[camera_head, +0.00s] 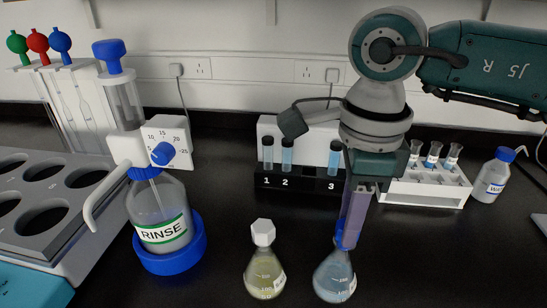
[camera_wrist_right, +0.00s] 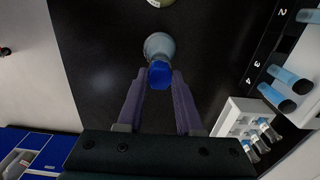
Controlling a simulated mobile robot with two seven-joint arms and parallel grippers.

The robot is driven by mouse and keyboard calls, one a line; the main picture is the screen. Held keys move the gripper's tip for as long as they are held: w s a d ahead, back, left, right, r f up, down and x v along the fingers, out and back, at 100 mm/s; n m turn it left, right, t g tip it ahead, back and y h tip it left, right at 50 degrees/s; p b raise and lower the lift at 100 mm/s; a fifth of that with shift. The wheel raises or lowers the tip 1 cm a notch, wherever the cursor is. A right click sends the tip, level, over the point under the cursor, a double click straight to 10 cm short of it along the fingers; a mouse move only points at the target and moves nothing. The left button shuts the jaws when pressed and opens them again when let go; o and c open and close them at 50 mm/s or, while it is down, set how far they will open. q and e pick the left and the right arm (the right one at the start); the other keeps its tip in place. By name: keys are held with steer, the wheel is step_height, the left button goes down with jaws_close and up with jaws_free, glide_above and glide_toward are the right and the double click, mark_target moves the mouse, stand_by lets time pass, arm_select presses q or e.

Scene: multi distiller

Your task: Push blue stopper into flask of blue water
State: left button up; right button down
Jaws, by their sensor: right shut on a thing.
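The flask of blue water (camera_head: 335,279) stands upright on the black bench at the lower right of the head view. In the right wrist view the flask (camera_wrist_right: 158,44) is beyond the fingertips. My right gripper (camera_head: 350,232) points down over the flask and is shut on the blue stopper (camera_head: 340,240). In the right wrist view the stopper (camera_wrist_right: 160,73) sits between the purple fingertips, in line with the flask mouth. The stopper's lower end and the flask mouth overlap in view, so I cannot tell how deep it sits. My left gripper is not in view.
A yellowish flask with a white stopper (camera_head: 264,274) stands close left. The rinse bottle (camera_head: 170,225) is further left. A black numbered tube rack (camera_head: 300,180) and a white vial rack (camera_head: 425,192) stand behind. The front right bench is clear.

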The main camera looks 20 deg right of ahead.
steer(key=shift+f+b, duration=0.3)
steer(key=shift+f, duration=0.1)
steer(key=shift+c, duration=2.4)
jaws_free()
steer(key=shift+r, duration=0.1)
step_height(320, 180, up, 10)
steer(key=shift+b, duration=0.4)
